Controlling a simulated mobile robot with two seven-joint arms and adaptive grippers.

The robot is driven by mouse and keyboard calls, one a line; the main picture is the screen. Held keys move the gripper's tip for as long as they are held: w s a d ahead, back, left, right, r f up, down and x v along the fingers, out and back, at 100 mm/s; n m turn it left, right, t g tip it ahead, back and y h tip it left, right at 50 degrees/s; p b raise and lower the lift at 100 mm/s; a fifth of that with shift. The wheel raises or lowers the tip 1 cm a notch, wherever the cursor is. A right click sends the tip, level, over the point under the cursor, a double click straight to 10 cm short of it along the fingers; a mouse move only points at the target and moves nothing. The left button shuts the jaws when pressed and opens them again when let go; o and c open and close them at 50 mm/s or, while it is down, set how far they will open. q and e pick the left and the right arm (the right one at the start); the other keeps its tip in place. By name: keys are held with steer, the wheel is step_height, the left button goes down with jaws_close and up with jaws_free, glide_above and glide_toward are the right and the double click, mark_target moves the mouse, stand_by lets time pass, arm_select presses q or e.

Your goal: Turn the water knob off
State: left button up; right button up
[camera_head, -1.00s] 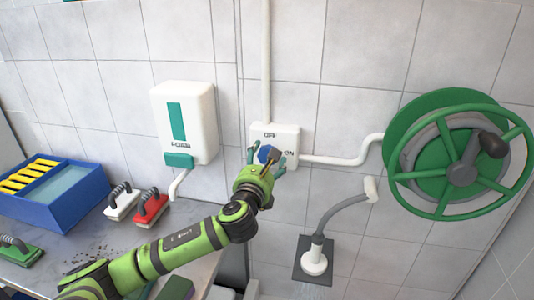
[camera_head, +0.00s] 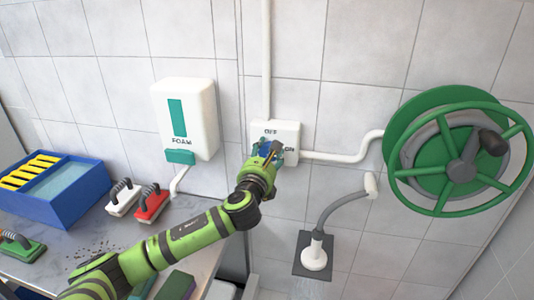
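My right gripper is not in view.
A white foam dispenser (camera_head: 189,112) hangs left of the box. A green hose reel (camera_head: 440,145) is on the right. A shower-like nozzle (camera_head: 314,255) hangs below. A blue bin (camera_head: 58,205) and several brushes, one red (camera_head: 152,206), stand on the counter.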

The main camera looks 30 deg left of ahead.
arm_select(q)
steer(key=shift+r, duration=0.35)
steer(key=n, duration=0.3)
steer(key=shift+a+r+n, duration=0.1)
steer(key=shift+r+n, duration=0.05)
steer(key=shift+n, duration=0.25)
steer(key=n, duration=0.9)
steer(key=shift+a, duration=0.1)
steer(key=n, duration=0.4)
steer(key=shift+f+n, duration=0.3)
steer(key=shift+n, duration=0.1)
steer(key=shift+c, duration=0.2)
steer(key=shift+n, duration=0.3)
steer(key=shift+f, duration=0.1)
steer(key=o, duration=1.1)
steer(key=shift+o, duration=0.2)
steer(key=shift+s+a+f, duration=0.1)
steer(key=shift+a, duration=0.15)
